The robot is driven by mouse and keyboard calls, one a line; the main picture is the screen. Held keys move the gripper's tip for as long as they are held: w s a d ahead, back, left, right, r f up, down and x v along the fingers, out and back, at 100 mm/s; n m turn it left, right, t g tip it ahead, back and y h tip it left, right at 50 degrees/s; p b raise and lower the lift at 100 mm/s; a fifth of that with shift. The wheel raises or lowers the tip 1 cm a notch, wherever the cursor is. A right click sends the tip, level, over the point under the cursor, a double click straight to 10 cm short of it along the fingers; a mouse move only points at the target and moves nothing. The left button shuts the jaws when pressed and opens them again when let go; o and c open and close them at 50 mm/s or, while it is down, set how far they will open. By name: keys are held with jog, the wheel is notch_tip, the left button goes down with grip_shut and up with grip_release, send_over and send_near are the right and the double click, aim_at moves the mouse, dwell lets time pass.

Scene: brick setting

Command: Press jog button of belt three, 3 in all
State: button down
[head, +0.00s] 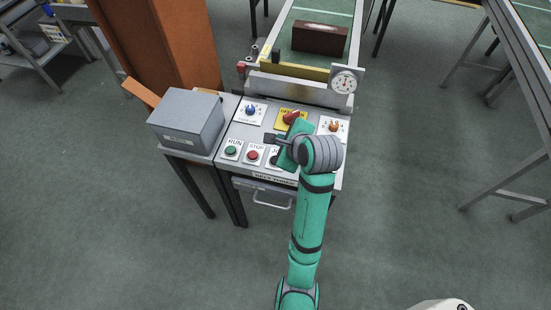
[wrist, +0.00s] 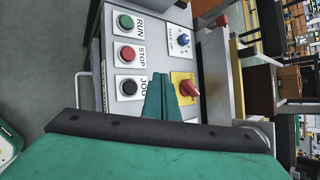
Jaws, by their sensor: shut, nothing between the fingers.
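The black jog button (wrist: 128,87), on a white plate marked JOG, shows whole in the wrist view. In the head view the jog button (head: 274,160) is partly covered by my arm. It sits in a row after the green RUN button (head: 231,150) and the red STOP button (head: 252,155) on the grey control panel. My gripper (wrist: 161,78) is shut and empty. Its green fingers lie beside the jog plate in the wrist view, between the jog button and the red knob (wrist: 189,88). I cannot tell whether the tips touch the panel.
A blue knob (head: 250,111), a yellow plate with a red knob (head: 291,117) and an orange knob (head: 334,126) line the panel's back. A grey box (head: 187,120) stands left. A dial gauge (head: 344,83) and a belt carrying a brick (head: 319,39) lie behind.

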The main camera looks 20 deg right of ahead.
jog(key=shift+f, duration=4.1)
jog(key=shift+a, duration=0.1)
jog(key=shift+f, duration=0.35)
jog(key=shift+s+f, duration=0.1)
